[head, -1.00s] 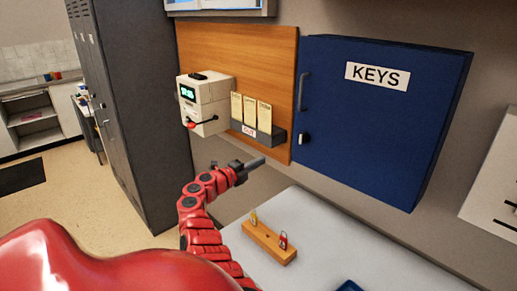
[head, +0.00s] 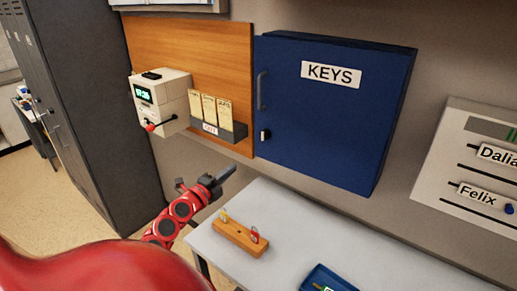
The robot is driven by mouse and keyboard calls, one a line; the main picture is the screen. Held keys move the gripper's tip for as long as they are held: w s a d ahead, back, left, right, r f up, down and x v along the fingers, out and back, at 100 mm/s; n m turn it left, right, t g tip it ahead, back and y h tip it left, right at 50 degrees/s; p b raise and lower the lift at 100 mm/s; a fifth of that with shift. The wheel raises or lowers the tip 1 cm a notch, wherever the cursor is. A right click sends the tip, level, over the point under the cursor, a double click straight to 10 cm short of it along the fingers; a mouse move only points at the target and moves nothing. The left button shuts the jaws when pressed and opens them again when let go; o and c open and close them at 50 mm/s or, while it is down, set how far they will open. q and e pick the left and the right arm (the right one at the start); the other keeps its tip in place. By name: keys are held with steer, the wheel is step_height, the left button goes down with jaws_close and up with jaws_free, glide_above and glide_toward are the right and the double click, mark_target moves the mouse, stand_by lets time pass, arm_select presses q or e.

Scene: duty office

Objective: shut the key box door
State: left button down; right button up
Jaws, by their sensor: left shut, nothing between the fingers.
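The blue key box (head: 330,115) hangs on the wall, with a white KEYS label (head: 331,74) on its door. The door looks closed, lying flush with the front of the box as far as I can see. Its grey handle (head: 262,90) and a small lock with a key or knob (head: 265,135) are on the left side. My left gripper (head: 226,174) is shut and empty, below and left of the box, apart from it. My right gripper is not in view.
A wooden block with small tags (head: 238,238) and a blue tray (head: 328,280) are on the pale table (head: 290,220). A time clock (head: 160,102) and a card rack (head: 225,130) hang on the wood panel. A name board (head: 470,165) is at right.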

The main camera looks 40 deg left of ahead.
arm_select(q)
steer(key=d, duration=0.2)
steer(key=p, duration=0.4)
glide_toward(263, 149)
steer(key=x, duration=0.5)
steer(key=shift+r, duration=0.4)
steer(key=shift+p+x, duration=0.35)
steer(key=shift+x, duration=0.6)
steer(key=shift+f, duration=0.25)
